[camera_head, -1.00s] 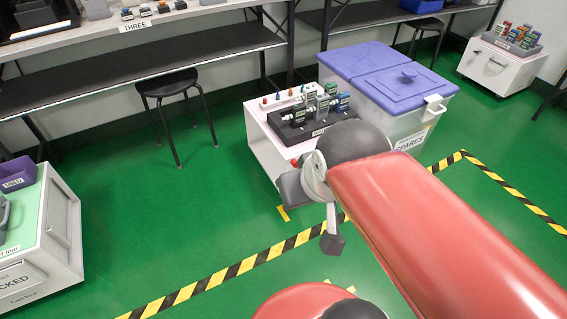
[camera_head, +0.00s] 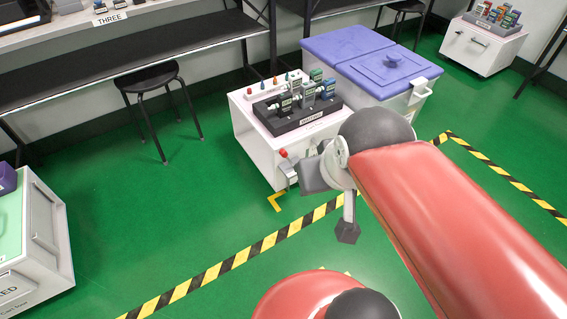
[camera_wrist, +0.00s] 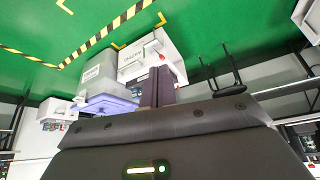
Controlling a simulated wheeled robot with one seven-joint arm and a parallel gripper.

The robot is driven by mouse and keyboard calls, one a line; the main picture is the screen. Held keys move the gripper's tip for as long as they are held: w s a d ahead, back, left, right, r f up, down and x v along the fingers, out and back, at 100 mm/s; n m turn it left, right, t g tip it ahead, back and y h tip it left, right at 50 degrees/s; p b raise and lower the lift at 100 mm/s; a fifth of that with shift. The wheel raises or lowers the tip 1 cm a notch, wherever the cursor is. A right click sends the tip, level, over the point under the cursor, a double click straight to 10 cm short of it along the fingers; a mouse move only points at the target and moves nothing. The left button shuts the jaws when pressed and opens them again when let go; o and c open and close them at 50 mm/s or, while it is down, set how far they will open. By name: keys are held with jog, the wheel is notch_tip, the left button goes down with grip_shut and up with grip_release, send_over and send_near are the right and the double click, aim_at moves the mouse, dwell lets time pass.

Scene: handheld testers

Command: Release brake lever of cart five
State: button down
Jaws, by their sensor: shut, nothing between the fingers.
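A white cart (camera_head: 255,140) stands beyond my arm. A brake lever with a red knob (camera_head: 283,153) sticks out at its near lower corner, above a small grey bracket (camera_head: 289,173). The cart's number is not readable. My gripper (camera_head: 312,176) is just right of the lever in the head view, its fingertips hard to make out. In the wrist view, the dark fingers (camera_wrist: 158,86) are together and empty. The red knob (camera_wrist: 161,57) appears just beyond their tips there. I cannot tell whether they touch.
A grey bin with a purple lid (camera_head: 370,62) stands right behind the cart. Another white cart (camera_head: 482,45) is at the far right, and one (camera_head: 45,245) at the left. A black stool (camera_head: 150,80) is by the bench. Green floor left of the cart is clear.

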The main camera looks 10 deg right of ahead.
jog(key=shift+f, duration=0.1)
jog(key=w+d+f+n+g+h+b, duration=0.25)
jog(key=w+f+n+h, duration=0.4)
jog(key=w+f, duration=0.35)
jog(key=w+d+f+n+g+h+b, duration=0.1)
jog(key=w+f+n+g+h+b, duration=0.45)
jog(key=f, duration=0.65)
jog(key=w+a+f+n+t+h+b, duration=0.1)
jog(key=w+a+f+n+t, duration=0.4)
jog(key=f+n+t, duration=0.4)
jog(key=w+a+f+n+t+h+b, duration=0.1)
jog(key=w+a+f+n+t+h, duration=0.1)
jog(key=w+a+f+n+t, duration=0.4)
notch_tip(320, 180, down, 5)
jog(key=a+n+t, duration=0.1)
jog(key=n+t, duration=0.1)
jog(key=t, duration=0.1)
jog(key=shift+w+n+t, duration=0.25)
jog(key=shift+n+t, duration=0.15)
send_near(288, 159)
jog(key=w+d+r, duration=0.2)
jog(key=w+r, duration=0.2)
jog(key=r, duration=0.2)
jog(key=shift+a+f+b, duration=0.1)
jog(key=shift+f+b, duration=0.1)
jog(key=shift+b, duration=0.25)
